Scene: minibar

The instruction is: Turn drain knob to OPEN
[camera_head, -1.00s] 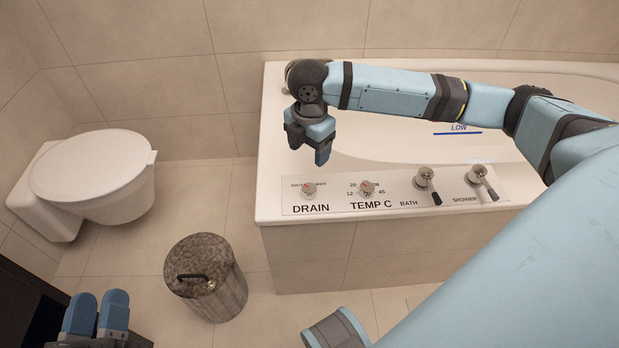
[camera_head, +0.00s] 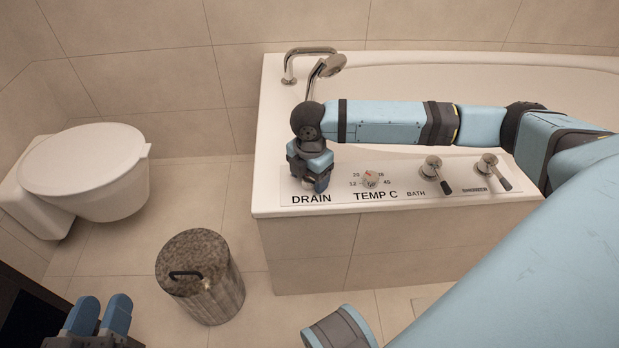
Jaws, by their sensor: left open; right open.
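The drain knob is hidden in the camera_head view behind my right gripper (camera_head: 317,181); only the printed DRAIN label (camera_head: 311,199) shows just below it. My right gripper points down over the knob's place on the control panel (camera_head: 333,200). Its jaws are open, but I cannot see whether they are around the knob or touching it. My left gripper (camera_head: 99,315) is at the bottom left, open and empty, with its two blue fingers pointing up, far from the tub.
The temperature knob (camera_head: 370,179), bath lever (camera_head: 437,173) and shower lever (camera_head: 492,171) stand to the right on the panel. A faucet and shower head (camera_head: 333,65) are at the tub's back. A bin (camera_head: 203,278) and toilet (camera_head: 85,175) stand left.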

